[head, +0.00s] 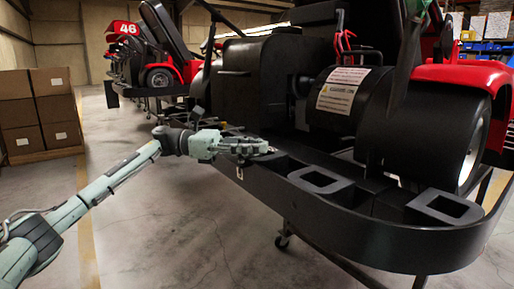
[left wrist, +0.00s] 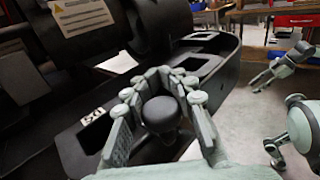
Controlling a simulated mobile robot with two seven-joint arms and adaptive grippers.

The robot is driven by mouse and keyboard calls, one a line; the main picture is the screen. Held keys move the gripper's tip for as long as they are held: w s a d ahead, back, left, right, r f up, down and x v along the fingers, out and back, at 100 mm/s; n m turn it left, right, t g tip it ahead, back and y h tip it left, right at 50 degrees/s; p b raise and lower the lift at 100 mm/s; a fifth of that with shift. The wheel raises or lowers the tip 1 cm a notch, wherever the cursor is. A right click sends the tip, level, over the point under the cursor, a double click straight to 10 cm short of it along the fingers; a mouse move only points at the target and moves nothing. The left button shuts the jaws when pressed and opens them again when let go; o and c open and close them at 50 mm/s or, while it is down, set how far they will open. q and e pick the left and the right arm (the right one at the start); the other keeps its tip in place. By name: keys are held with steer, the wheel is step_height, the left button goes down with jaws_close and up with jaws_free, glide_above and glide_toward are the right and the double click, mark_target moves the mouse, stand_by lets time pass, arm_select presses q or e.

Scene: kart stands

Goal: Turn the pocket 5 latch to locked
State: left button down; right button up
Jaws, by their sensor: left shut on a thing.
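My left gripper (head: 258,148) reaches in from the left to the black bumper rail of the kart stand. In the left wrist view its fingers (left wrist: 160,90) are closed around a dark rounded knob (left wrist: 162,115), which looks like a latch handle. In the head view the hand hides the knob. Black open-topped pockets (head: 320,180) and (head: 446,207) sit along the rail to the right of the hand. My right gripper (left wrist: 270,75) shows only in the left wrist view, at the right, apart from the rail.
The kart (head: 400,110) with its black drum and warning label (head: 342,88) stands behind the rail. Cardboard boxes (head: 38,110) are stacked at the left. More red karts (head: 160,60) stand behind. The concrete floor (head: 180,220) in front is clear.

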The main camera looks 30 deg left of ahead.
arm_select(q)
steer(key=shift+r, duration=0.1)
steer(key=c, duration=1.2)
jaws_free()
steer(key=v, duration=1.2)
